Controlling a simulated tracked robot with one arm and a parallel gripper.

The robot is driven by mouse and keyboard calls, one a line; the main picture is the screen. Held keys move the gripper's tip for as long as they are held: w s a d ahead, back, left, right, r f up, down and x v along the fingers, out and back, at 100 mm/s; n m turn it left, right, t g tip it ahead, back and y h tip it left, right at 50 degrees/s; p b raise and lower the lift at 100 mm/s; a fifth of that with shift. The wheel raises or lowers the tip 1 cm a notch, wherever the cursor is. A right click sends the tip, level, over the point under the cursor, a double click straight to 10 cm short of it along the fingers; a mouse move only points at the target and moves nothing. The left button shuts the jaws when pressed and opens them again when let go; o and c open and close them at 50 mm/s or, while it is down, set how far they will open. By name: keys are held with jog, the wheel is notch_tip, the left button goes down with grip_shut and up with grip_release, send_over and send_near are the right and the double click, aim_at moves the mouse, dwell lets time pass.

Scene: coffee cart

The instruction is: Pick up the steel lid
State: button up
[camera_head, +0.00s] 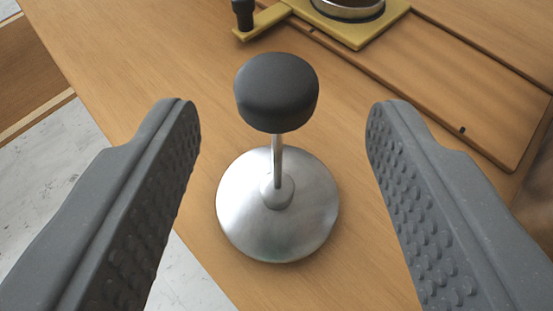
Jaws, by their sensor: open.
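The steel lid (300,235) is a round, shiny disc with a thin upright stem and a dark grey cylindrical knob (276,92) on top. It sits on the wooden table in the middle of the view, near the table's left edge. My gripper (283,112) is open, with one grey, studded finger on the left of the lid and one on the right. The knob shows between the fingertips, with a clear gap on both sides. Nothing is held. The lid's underside is hidden.
A yellow holder (362,36) with a round metal-rimmed item (348,8) and a dark peg (243,14) stands behind the lid, partly cut off. A flat wooden board (455,80) lies at the right. The table (170,60) is bare around the lid; its edge drops to a pale floor at left.

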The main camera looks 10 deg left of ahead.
aim_at(277, 83)
jog(key=shift+b+x, duration=0.45)
jog(key=shift+x, duration=2.55)
jog(key=shift+s+a+f, duration=0.1)
jog(key=shift+a, duration=0.05)
grip_shut()
